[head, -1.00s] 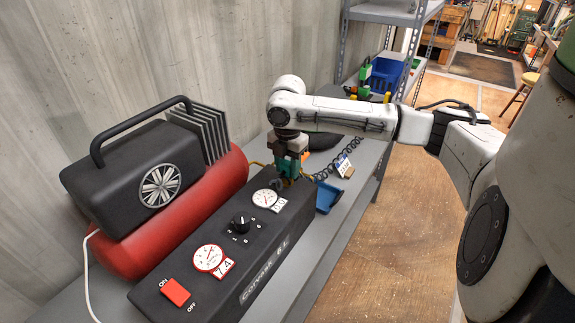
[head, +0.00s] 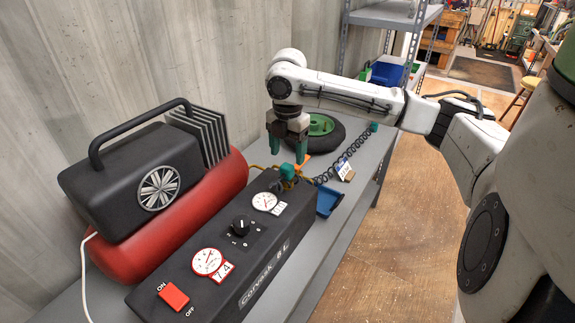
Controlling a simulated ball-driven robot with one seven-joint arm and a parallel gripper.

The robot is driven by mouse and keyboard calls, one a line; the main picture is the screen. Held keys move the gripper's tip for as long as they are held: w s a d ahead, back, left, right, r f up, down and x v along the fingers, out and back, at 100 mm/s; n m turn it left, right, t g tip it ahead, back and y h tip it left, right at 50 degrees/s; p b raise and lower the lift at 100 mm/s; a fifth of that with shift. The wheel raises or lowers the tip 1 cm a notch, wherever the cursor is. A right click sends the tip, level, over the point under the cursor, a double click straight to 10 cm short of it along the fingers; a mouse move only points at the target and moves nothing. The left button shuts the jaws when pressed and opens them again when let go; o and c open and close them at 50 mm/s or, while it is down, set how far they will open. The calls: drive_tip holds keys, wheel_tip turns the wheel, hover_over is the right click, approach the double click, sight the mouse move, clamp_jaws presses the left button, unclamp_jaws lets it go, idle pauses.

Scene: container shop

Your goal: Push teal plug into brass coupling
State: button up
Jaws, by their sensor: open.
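The teal plug (head: 288,171) sits at the far end of the black control box, by the gauge, at the near end of the coiled hose. The brass coupling is not clearly made out; it is small and largely hidden around the plug's base, so how deep the plug sits cannot be told. My gripper (head: 287,156) is above the plug, pointing down. Its two green-tipped fingers are spread apart, with nothing seen between them.
The black control box (head: 238,272) and red compressor tank (head: 215,200) fill the near bench. Behind my gripper lies a tyre with green hub (head: 322,125). A black coiled hose (head: 345,158), a blue tray (head: 328,201) and a yellow hose (head: 262,167) are close by.

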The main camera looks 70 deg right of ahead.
drive_tip(key=shift+r, duration=2.25)
